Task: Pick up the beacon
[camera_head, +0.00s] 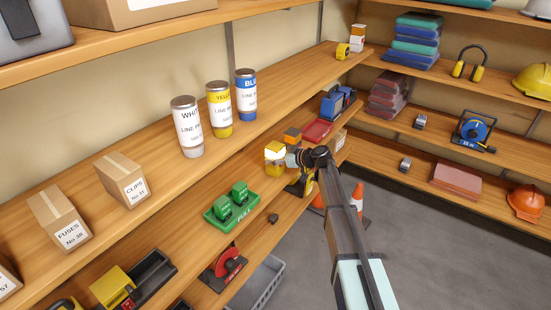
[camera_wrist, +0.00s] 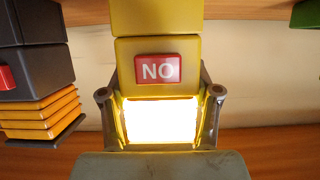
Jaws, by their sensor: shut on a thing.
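The beacon is a yellow block with a glowing white panel and a red label reading "NO". It fills the middle of the wrist view (camera_wrist: 125,62) and shows small in the head view (camera_head: 275,149), above the lower shelf at the far end. My gripper (camera_wrist: 160,112) is shut on it, with one finger on each side of the lit part. In the head view my gripper (camera_head: 288,160) reaches the beacon from the right. I cannot tell whether the beacon still touches the shelf.
A dark unit with orange ribs (camera_wrist: 42,118) stands close to the left in the wrist view. In the head view, a green tray (camera_head: 222,222) with green blocks lies left of the beacon, and a red tray (camera_head: 316,131) lies behind it. The upper shelf (camera_head: 150,210) runs alongside.

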